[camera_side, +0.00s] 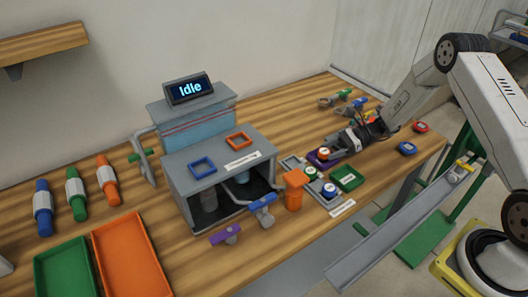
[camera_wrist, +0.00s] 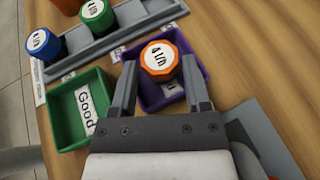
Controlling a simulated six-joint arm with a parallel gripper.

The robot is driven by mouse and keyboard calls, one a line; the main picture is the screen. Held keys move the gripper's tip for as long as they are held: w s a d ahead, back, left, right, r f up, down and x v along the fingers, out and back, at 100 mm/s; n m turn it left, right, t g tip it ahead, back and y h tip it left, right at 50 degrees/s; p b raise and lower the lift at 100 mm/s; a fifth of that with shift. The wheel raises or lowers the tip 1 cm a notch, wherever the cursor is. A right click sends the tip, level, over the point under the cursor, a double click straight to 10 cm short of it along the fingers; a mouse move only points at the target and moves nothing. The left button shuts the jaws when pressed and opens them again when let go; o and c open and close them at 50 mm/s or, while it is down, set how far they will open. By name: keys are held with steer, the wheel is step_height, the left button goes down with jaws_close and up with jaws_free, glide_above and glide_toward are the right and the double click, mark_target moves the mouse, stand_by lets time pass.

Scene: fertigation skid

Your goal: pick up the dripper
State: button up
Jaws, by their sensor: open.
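An orange dripper (camera_wrist: 160,58) with a white "4 l/h" top stands in a purple tray (camera_wrist: 196,56). In the wrist view it is between the fingertips of my gripper (camera_wrist: 159,68), which are apart, one on each side. I cannot tell whether they touch it. In the side view my gripper (camera_side: 334,147) is low beside the orange dripper (camera_side: 323,153). A green dripper (camera_wrist: 97,14) and a blue dripper (camera_wrist: 45,43) stand in a grey rack (camera_wrist: 115,37); they also show as green (camera_side: 310,173) and blue (camera_side: 330,189) in the side view.
A green tray (camera_wrist: 62,101) labelled "Good" is beside the purple tray. A grey skid with an "Idle" screen (camera_side: 189,89) and an orange post (camera_side: 294,190) stand left of the rack. Large green (camera_side: 68,270) and orange (camera_side: 132,255) trays lie at the front left.

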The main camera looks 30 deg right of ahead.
steer(key=shift+w+a+f, duration=0.25)
steer(key=shift+a, duration=0.3)
jaws_close()
steer(key=shift+r, duration=0.1)
steer(key=shift+r, duration=0.8)
steer(key=s+a+r, duration=0.1)
steer(key=s+r, duration=1)
steer(key=s, duration=0.3)
steer(key=shift+a, duration=0.4)
